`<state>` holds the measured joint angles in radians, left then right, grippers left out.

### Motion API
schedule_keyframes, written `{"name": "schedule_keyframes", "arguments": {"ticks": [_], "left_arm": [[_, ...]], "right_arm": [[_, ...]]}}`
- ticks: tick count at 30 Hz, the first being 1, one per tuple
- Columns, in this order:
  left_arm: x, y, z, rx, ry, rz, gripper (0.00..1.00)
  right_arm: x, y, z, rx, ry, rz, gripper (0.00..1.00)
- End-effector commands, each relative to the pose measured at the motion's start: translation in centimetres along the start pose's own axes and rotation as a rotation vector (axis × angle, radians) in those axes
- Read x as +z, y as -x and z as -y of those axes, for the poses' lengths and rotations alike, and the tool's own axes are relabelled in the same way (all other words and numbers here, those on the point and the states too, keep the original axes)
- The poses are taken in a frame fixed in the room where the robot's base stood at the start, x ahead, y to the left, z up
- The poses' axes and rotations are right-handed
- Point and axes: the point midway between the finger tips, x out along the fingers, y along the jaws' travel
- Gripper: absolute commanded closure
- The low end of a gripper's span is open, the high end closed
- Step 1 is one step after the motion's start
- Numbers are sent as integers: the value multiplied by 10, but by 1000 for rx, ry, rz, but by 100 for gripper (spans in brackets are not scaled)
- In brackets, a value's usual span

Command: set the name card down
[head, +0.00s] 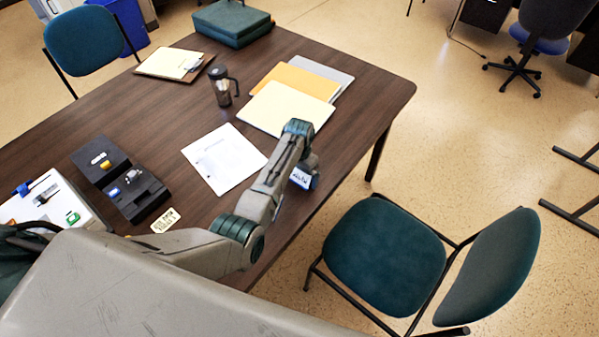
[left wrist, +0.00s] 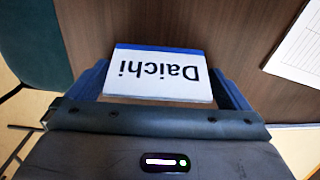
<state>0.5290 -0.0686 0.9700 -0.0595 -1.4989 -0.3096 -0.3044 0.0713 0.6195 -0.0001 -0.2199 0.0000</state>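The name card is white with a blue top edge and reads "Daichi"; it shows upside down in the left wrist view (left wrist: 158,75) and small in the head view (head: 300,178). My left gripper (head: 305,182) is over the table's right edge. In the left wrist view its blue fingers (left wrist: 160,88) close on the card's two sides. The brown table (head: 160,115) lies below the card; I cannot tell whether the card touches it. My right gripper is in neither view.
A printed sheet (head: 224,159) lies left of the gripper. Folders (head: 290,108), a press pot (head: 222,86), a clipboard (head: 172,64) and a black device (head: 137,192) are on the table. A green chair (head: 385,255) stands right of it. Bare tabletop lies between sheet and edge.

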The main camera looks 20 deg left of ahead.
Motion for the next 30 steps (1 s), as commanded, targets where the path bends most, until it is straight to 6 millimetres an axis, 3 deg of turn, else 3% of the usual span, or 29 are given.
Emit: {"name": "schedule_keyframes", "arguments": {"ticks": [8,22,30], "left_arm": [[-1,16,0,-1,0,-2,0],[-1,107,0,-1,0,-3,0],[0,123,0,0,0,0,0]], "right_arm": [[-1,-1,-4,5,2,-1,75],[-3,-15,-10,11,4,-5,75],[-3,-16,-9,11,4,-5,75]]}}
